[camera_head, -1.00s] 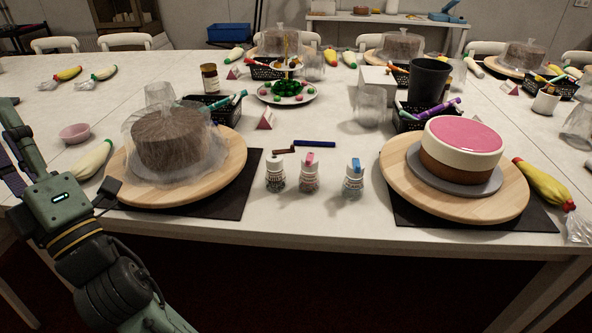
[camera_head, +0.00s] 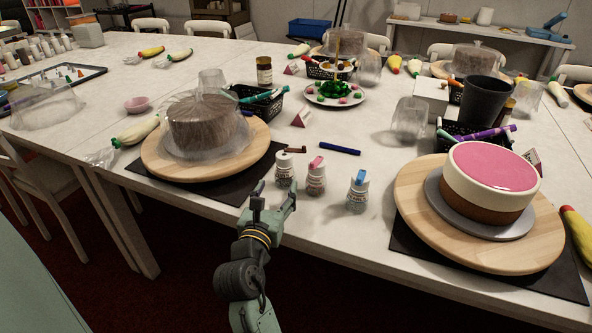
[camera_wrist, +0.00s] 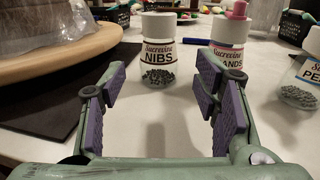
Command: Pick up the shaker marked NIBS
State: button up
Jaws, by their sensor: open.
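The shaker marked NIBS (camera_wrist: 159,52) stands upright in the wrist view, with a white cap and dark bits inside. In the head view it is the leftmost shaker (camera_head: 285,169) of a row of three near the table's front edge. My gripper (camera_head: 274,190) is open and empty, just in front of this shaker and apart from it. In the wrist view the purple-padded fingers (camera_wrist: 163,100) are spread, with the NIBS shaker beyond them and between them in the picture.
A pink-capped shaker (camera_head: 316,176) stands close right of NIBS, and a blue-capped one (camera_head: 357,191) further right. A wooden turntable (camera_head: 160,165) with a wrapped cake is at the left. Pens lie behind the shakers. A pink-topped cake (camera_head: 488,185) stands at the right.

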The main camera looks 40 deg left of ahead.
aim_at(282, 174)
jog(key=x, duration=0.2)
jog(key=shift+w+a+r, duration=0.15)
jog(key=shift+w+a, duration=0.1)
jog(key=shift+w, duration=0.1)
jog(key=shift+p+x, duration=0.65)
jog(key=shift+x, duration=2.45)
jog(key=shift+d, duration=0.1)
jog(key=shift+c, duration=0.2)
jog(key=c, duration=1.1)
